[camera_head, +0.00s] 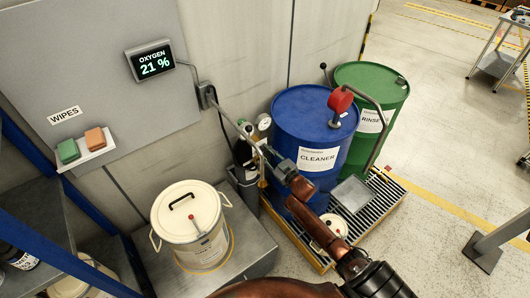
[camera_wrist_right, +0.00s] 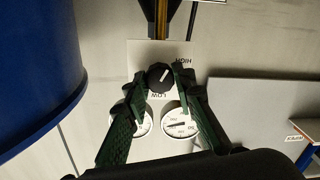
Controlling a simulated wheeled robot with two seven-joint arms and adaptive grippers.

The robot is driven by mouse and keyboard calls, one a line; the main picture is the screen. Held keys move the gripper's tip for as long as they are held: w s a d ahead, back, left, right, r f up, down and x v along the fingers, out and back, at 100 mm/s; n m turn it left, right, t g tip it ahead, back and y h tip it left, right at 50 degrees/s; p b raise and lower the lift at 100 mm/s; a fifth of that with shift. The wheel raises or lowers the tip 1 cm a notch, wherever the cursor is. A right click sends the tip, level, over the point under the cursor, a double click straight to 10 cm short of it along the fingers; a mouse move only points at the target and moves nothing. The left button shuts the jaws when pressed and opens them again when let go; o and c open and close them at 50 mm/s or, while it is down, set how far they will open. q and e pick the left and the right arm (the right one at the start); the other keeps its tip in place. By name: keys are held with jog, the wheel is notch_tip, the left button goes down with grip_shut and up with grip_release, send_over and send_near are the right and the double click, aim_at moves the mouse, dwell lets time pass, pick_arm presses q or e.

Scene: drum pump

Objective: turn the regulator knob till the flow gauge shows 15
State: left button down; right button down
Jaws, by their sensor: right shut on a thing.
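The black regulator knob (camera_wrist_right: 160,77) shows in the right wrist view on a pale plate marked HIGH and LOW, its white line pointing up and right. My right gripper (camera_wrist_right: 161,84) has a finger on each side of the knob and is shut on it. Two round white gauges show below the knob, a left gauge (camera_wrist_right: 144,122) and a right gauge (camera_wrist_right: 178,123). The fingers partly cover them, and I cannot read their values. In the head view my right gripper (camera_head: 272,158) reaches the regulator beside the blue drum. My left gripper is not in view.
The blue CLEANER drum (camera_head: 301,113) and green RINSE drum (camera_head: 381,83) stand close on the right. A white lidded bucket (camera_head: 183,228) is on the grey platform (camera_head: 248,243) to the left. The wall display (camera_head: 151,62) reads OXYGEN 21 %. Open floor lies at far right.

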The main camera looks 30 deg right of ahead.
jog(key=n, duration=0.4)
jog(key=shift+n, duration=0.4)
dwell(0.4)
jog(key=c, duration=1.6)
grip_release()
jog(key=shift+s, duration=0.1)
jog(key=s+d, duration=0.1)
jog(key=s, duration=1)
jog(key=shift+s+r, duration=0.2)
jog(key=shift+s, duration=0.2)
